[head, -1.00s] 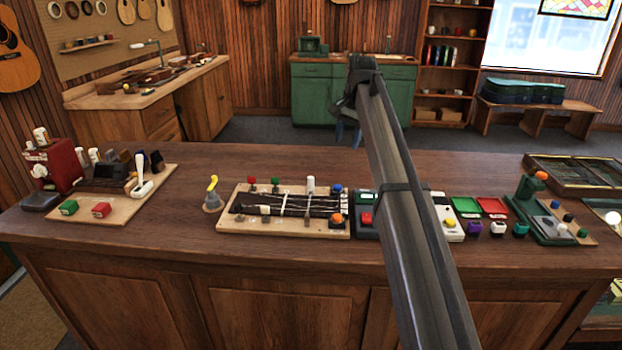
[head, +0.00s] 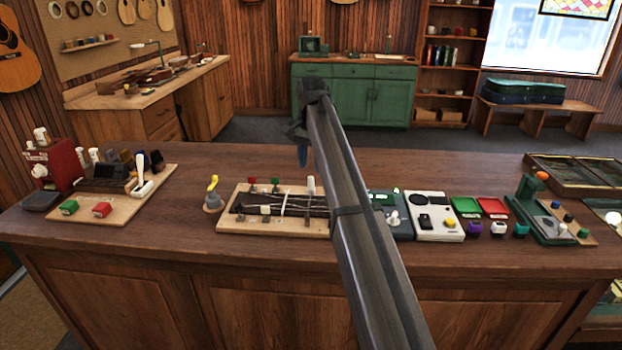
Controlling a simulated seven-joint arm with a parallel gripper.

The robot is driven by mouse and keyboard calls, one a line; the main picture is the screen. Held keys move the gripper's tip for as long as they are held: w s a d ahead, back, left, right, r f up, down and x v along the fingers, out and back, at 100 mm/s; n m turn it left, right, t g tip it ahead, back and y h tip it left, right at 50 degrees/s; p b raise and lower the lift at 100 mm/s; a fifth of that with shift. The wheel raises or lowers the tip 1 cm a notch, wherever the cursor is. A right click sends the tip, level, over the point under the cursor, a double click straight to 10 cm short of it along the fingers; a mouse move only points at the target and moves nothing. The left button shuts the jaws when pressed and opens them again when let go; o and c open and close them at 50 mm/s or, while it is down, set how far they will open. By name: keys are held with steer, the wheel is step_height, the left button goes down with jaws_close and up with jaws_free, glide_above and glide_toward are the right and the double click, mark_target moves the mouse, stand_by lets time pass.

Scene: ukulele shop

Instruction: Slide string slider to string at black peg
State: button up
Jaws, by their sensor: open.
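The wooden string board (head: 232,227) lies on the counter and carries a dark neck (head: 245,208) with pale strings across it. A red peg (head: 251,183) and a green peg (head: 275,183) stand along its back edge. A white upright piece (head: 311,184) stands near its right end; I cannot tell whether it is the string slider. A small pale block (head: 265,210) sits on the neck. I cannot make out a black peg. My arm hides the board's right end.
A yellow-topped piece (head: 212,192) stands left of the board. A white device (head: 435,222), a green tray (head: 466,206) and a red tray (head: 492,206) lie to the right. A board with blocks (head: 125,200) is at left. The counter behind the string board is clear.

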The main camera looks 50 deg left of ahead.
mark_target(311, 177)
steer(key=shift+f, duration=2.9)
jaws_close()
